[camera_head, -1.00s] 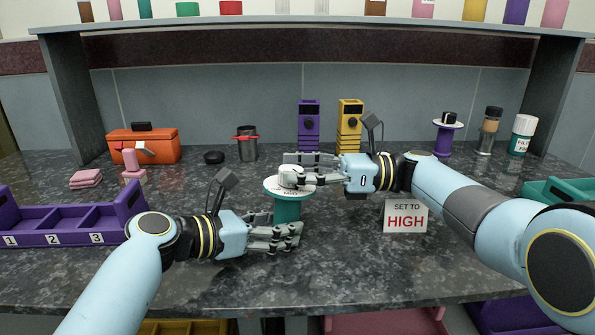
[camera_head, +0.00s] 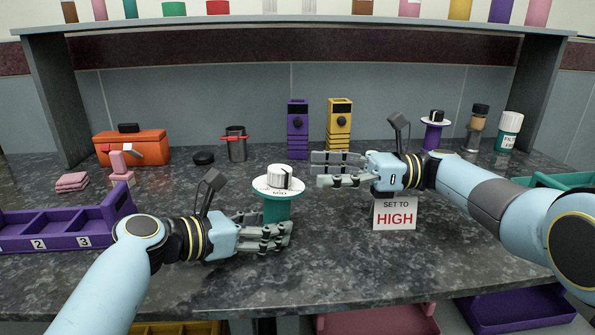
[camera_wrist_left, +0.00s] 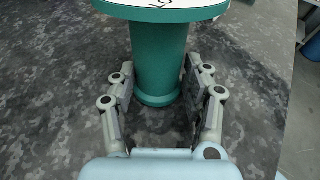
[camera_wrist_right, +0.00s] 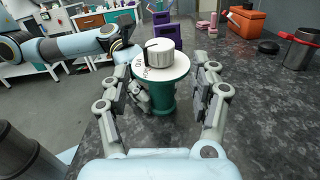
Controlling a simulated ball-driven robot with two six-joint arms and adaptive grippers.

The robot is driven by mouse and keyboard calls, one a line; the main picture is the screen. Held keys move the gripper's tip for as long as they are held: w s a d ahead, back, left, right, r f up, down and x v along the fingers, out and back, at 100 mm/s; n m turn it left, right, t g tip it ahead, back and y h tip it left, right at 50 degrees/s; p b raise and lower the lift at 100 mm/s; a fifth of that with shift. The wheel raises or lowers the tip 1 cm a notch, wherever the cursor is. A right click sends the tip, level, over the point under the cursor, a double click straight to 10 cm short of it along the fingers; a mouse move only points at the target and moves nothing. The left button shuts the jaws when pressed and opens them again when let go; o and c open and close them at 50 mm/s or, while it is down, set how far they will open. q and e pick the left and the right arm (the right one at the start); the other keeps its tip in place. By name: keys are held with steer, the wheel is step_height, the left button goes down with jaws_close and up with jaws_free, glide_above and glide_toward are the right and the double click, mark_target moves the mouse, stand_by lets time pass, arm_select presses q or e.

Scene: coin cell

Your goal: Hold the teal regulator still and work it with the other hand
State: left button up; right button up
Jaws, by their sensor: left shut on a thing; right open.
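The teal regulator (camera_head: 277,209) stands upright on the counter, with a white dial plate (camera_head: 262,187) and a white knob (camera_head: 279,176) on top. "MID" shows on the dial's front; I cannot tell exactly where the knob points. My left gripper (camera_head: 284,236) is shut on the regulator's teal body, which shows between its fingers in the left wrist view (camera_wrist_left: 158,62). My right gripper (camera_head: 318,169) is open and empty, just right of the knob and apart from it. The regulator also shows ahead of its fingers in the right wrist view (camera_wrist_right: 162,97).
A "SET TO HIGH" sign (camera_head: 396,214) stands below my right gripper. A purple divided tray (camera_head: 60,224) is at the left. Purple (camera_head: 298,135) and yellow (camera_head: 339,130) units stand behind. Another knobbed purple stand (camera_head: 434,137) is at the back right. The front counter is clear.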

steer(key=d, duration=0.5)
steer(key=shift+d+f, duration=0.1)
steer(key=shift+f, duration=0.05)
steer(key=w+r+m+t, duration=0.2)
steer(key=w+r+t, duration=0.1)
steer(key=w+r, duration=0.1)
steer(key=m+t+h, duration=0.2)
steer(key=m+t, duration=0.1)
steer(key=t, duration=0.1)
glide_toward(281, 168)
steer(key=x, duration=1)
steer(key=shift+w+f, duration=0.1)
steer(key=shift+f, duration=0.1)
